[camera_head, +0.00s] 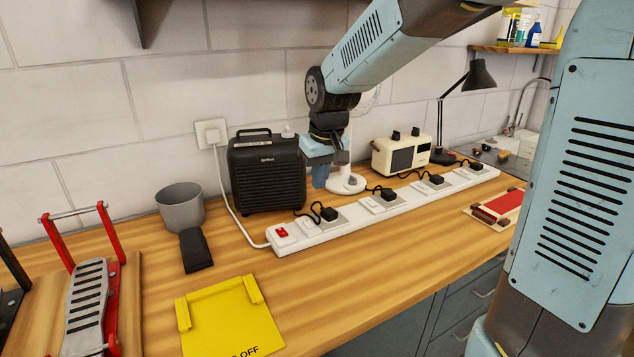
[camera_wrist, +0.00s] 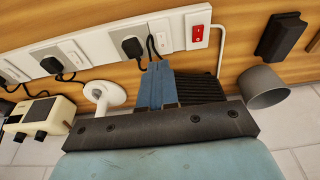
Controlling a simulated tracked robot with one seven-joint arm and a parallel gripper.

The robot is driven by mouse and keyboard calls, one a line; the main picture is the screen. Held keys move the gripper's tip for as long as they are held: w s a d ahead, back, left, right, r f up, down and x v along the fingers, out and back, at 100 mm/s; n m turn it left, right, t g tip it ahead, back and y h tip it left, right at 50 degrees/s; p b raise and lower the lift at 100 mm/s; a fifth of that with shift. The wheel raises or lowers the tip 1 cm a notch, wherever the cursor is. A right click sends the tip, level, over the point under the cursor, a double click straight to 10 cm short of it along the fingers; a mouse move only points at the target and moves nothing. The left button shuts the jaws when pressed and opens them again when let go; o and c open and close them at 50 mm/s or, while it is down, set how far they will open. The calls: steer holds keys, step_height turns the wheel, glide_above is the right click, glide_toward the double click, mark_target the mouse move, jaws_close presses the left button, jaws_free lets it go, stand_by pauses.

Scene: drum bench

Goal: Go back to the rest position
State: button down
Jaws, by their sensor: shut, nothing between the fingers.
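A long white power strip (camera_head: 350,215) lies along the bench with several black plugs in it. A red switch (camera_head: 282,233) is at its left end; it also shows in the wrist view (camera_wrist: 197,33). Next to it is a white rocker switch (camera_head: 308,225), then the first black plug (camera_head: 329,214). That rocker (camera_wrist: 161,36) is partly behind cords in the wrist view. A black boxy appliance with a handle (camera_head: 267,178), apparently the fan heater, stands behind this end. My gripper (camera_head: 320,183) is shut and empty above and behind the strip. I cannot read the rocker's position.
A white fan base (camera_head: 345,185) stands close behind my gripper. A cream appliance (camera_head: 402,155) and a black lamp (camera_head: 478,77) are farther right. A grey pot (camera_head: 180,208) and a yellow plate (camera_head: 230,318) are on the left.

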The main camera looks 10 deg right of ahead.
steer(key=s+d+r+m+t, duration=0.1)
steer(key=s+d+r+m, duration=0.1)
steer(key=s+d, duration=0.6)
steer(key=s+d+r+m+t+h, duration=0.1)
steer(key=s+d+r, duration=0.4)
steer(key=s, duration=0.8)
steer(key=shift+s+d+m+t, duration=0.15)
steer(key=shift+d+m+t, duration=0.5)
steer(key=shift+d, duration=0.9)
